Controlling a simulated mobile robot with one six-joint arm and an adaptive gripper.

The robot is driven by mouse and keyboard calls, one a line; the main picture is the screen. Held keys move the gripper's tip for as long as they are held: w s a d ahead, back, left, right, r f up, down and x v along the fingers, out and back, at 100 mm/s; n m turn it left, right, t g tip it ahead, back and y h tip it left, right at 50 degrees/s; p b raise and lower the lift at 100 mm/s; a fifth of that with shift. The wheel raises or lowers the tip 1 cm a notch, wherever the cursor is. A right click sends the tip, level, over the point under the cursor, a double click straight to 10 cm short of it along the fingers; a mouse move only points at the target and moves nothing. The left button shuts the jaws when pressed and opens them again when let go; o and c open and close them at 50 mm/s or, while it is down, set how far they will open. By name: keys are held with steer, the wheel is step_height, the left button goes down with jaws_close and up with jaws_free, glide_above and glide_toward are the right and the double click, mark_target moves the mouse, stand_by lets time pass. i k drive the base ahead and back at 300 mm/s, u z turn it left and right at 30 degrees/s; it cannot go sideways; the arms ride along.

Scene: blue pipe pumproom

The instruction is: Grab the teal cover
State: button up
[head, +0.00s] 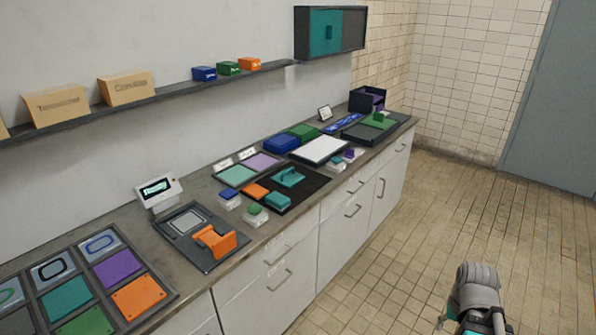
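Several teal pieces are in the head view, and I cannot tell for certain which one is the cover. A flat teal piece with a raised handle (289,177) lies on a black mat (311,188) on the counter. A smaller teal block (278,201) sits nearer the front edge of that mat. A teal square (67,300) lies in the panel at the lower left. A teal panel with a handle (325,32) is in the wall box. Part of my arm shows at the lower right, over the floor and apart from the counter. My gripper's fingers cannot be made out.
A tray with an orange handle piece (214,240) and a small display (158,191) stand left of the mat. Orange, blue, green and white pieces crowd around it. A shelf (170,94) runs above the counter (137,226). The tiled floor (400,250) in front is clear.

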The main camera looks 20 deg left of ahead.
mark_target(288, 178)
steer(key=u, duration=0.25)
steer(key=i, duration=0.7)
steer(key=u, duration=0.65)
steer(key=i, duration=0.4)
steer(key=u, duration=0.25)
steer(key=k, duration=0.95)
steer(key=u, duration=0.15)
steer(key=i, duration=0.85)
